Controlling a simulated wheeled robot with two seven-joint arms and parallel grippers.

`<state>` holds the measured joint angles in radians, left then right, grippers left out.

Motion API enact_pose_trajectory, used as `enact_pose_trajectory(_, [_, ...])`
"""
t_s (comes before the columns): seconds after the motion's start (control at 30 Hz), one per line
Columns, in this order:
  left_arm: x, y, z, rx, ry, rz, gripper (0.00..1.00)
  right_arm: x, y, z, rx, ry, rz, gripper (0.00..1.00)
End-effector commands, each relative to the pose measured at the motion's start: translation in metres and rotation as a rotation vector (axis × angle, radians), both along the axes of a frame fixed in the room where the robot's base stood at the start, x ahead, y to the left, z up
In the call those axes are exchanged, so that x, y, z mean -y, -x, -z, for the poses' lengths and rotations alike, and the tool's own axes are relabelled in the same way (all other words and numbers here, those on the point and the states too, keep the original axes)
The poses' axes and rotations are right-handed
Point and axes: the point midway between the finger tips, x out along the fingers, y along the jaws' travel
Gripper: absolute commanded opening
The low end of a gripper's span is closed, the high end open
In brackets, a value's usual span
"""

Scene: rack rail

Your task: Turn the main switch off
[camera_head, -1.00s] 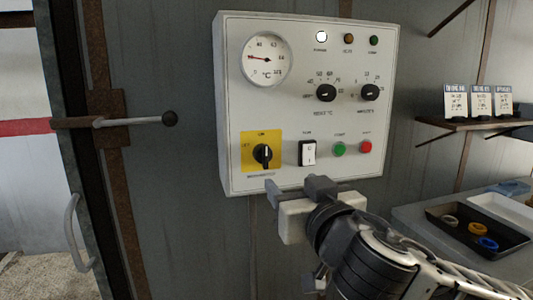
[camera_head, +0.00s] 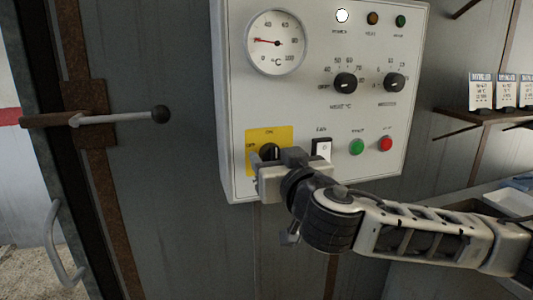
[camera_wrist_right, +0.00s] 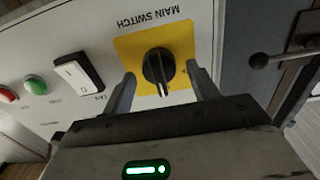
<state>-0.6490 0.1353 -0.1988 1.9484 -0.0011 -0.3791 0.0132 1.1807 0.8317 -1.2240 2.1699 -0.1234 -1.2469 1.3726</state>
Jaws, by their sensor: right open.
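The main switch is a black rotary knob (camera_head: 268,152) on a yellow plate (camera_head: 255,136) at the lower left of the white control panel. Its handle stands upright, toward the ON label at the top; OFF is at the left. My right gripper (camera_head: 273,163) is in front of the switch and hides its lower part. In the right wrist view, upside down, the knob (camera_wrist_right: 158,68) sits between the two open fingers (camera_wrist_right: 162,84), with a gap on each side. My left gripper is not in view.
A white rocker fan switch (camera_head: 321,149) is just right of my gripper, then a green button (camera_head: 356,147) and a red button (camera_head: 386,144). A gauge (camera_head: 275,42) and two dials are above. A door lever (camera_head: 125,117) sticks out at the left.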

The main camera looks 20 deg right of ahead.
Motion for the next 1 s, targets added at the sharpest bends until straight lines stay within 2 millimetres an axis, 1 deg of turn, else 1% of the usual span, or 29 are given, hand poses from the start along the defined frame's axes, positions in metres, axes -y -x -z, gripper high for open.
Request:
enact_pose_trajectory(0.27, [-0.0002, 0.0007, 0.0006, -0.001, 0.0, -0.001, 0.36, 0.0007, -0.0004, 0.0, 0.0, 0.0, 0.001, 0.59])
enact_pose_trajectory(0.3, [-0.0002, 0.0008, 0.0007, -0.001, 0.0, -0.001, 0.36, 0.0006, -0.0003, 0.0, 0.0, 0.0, 0.001, 0.48])
enact_pose_trajectory(0.37, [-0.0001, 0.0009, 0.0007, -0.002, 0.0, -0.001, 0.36, 0.0006, -0.0003, 0.0, 0.0, 0.0, 0.001, 0.31])
enact_pose_trajectory(0.4, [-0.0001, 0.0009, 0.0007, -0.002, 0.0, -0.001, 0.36, 0.0006, -0.0003, 0.0, 0.0, 0.0, 0.001, 0.2])
enact_pose_trajectory(0.43, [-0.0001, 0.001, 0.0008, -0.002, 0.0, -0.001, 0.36, 0.0006, -0.0003, 0.0, 0.0, 0.0, 0.001, 0.15])
enact_pose_trajectory(0.77, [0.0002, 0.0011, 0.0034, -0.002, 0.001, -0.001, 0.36, 0.0004, -0.0003, 0.002, -0.001, 0.026, 0.002, 0.15])
enact_pose_trajectory(1.0, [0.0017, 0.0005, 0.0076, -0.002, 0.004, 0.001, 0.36, -0.0004, -0.0004, 0.0035, 0.0, 0.145, 0.001, 0.15])
